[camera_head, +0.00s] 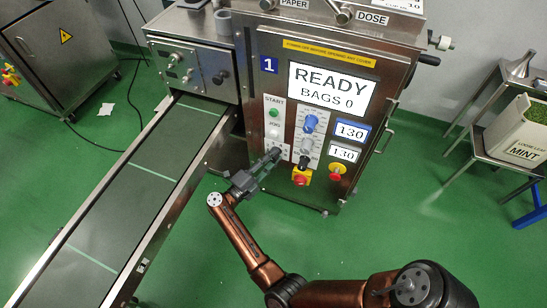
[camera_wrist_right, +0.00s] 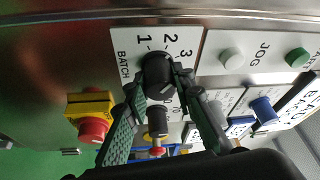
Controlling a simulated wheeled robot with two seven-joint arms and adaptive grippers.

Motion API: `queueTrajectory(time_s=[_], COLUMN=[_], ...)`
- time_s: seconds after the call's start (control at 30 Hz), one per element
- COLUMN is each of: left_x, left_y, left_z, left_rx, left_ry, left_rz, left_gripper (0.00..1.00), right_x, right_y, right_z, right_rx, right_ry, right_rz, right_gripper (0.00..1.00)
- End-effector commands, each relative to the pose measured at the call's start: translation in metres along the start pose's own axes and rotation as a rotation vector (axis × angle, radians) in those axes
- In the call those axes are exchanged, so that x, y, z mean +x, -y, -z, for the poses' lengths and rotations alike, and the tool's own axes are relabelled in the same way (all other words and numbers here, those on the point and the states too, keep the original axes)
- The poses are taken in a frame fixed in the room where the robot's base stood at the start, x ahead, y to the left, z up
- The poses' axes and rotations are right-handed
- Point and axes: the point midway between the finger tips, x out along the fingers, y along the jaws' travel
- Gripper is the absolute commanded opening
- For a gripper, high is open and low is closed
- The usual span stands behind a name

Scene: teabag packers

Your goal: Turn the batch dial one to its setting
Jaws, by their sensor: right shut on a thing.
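The batch dial (camera_wrist_right: 158,72) is a black round knob on a white plate marked BATCH with 1, 2 and 3. Its exact pointing is hard to tell in the right wrist view. My right gripper (camera_head: 271,157) reaches the lower left of the machine's front panel in the head view, hiding most of the dial there. In the right wrist view its two fingers (camera_wrist_right: 160,84) are on either side of the knob, shut on it. My left gripper is out of view.
Near the dial are a red-and-yellow switch (camera_head: 301,176), a blue knob (camera_head: 310,123), a green start button (camera_head: 273,113) and a red stop button (camera_head: 337,171). The screen (camera_head: 331,90) reads READY, BAGS 0. A conveyor (camera_head: 150,180) runs along the left.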

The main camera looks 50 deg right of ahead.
Motion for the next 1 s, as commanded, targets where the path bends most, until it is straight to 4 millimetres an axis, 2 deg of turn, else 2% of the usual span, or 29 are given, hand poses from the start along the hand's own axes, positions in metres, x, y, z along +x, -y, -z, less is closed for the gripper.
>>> queueTrajectory(time_s=[0.2,0.5,1.0], left_x=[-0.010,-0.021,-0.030], left_y=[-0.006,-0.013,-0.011], left_z=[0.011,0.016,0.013], left_rx=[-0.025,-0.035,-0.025], left_ry=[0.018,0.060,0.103], left_rz=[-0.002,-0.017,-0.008], left_gripper=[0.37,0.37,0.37], right_x=[-0.001,-0.001,-0.001], right_y=[0.001,0.001,-0.002], right_z=[0.001,0.001,0.000], right_rx=[0.185,0.378,0.494], right_ry=[-0.001,-0.001,0.000], right_rz=[-0.080,-0.160,-0.209], right_gripper=[0.00,0.00,0.00])
